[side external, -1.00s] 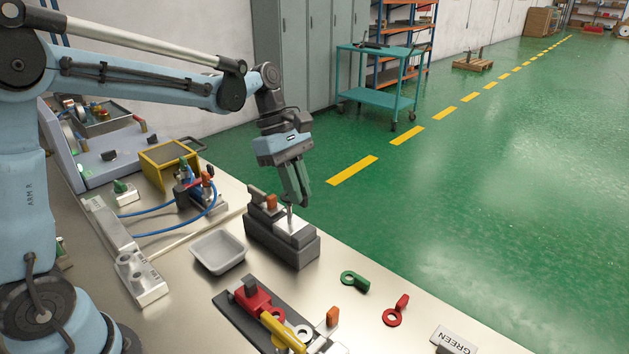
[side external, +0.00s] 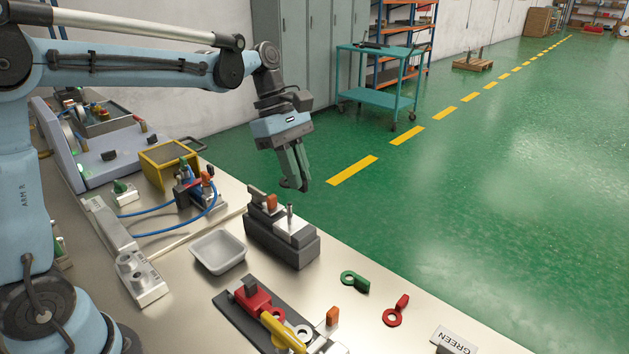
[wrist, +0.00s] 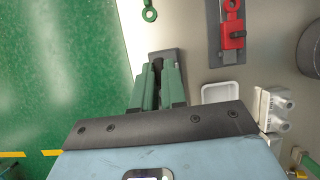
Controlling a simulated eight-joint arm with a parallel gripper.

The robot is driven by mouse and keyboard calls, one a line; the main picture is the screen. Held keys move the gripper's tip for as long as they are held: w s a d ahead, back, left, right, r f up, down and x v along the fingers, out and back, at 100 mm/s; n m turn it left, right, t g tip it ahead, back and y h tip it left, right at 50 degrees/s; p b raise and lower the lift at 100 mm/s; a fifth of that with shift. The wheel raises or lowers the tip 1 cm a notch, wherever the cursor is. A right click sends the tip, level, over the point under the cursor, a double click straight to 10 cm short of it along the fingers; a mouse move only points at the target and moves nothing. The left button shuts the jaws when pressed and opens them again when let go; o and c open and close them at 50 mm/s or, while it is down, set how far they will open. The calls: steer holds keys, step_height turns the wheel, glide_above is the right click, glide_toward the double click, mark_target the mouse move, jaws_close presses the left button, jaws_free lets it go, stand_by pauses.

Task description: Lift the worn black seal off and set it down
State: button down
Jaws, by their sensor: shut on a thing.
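My gripper (side external: 295,182) is raised above the dark grey fixture block (side external: 282,246), clear of its upright metal pin (side external: 290,211). Its green fingers are shut on the worn black seal (wrist: 157,64), a small dark piece between the fingertips in the wrist view. In the side view only a little of the seal shows at the fingertips. The pin stands bare, with an orange part (side external: 271,203) beside it on the block.
An empty pale tray (side external: 218,252) sits left of the block. A green ring with a tab (side external: 354,282) and a red one (side external: 396,311) lie right of it. A red-and-yellow clamp fixture (side external: 270,318) is in front. A GREEN label (side external: 455,340) is at the right edge.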

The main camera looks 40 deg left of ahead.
steer(key=v, duration=0.3)
steer(key=shift+s+r, duration=0.25)
steer(key=shift+s, duration=0.1)
steer(key=s+a+n+t, duration=0.2)
steer(key=s+a+n, duration=0.2)
steer(key=s+a, duration=0.65)
steer(key=shift+s+d+f, duration=0.15)
steer(key=shift+f, duration=4.7)
steer(key=shift+s+d+f, duration=0.1)
steer(key=shift+f, duration=4.75)
steer(key=c, duration=1.1)
jaws_free()
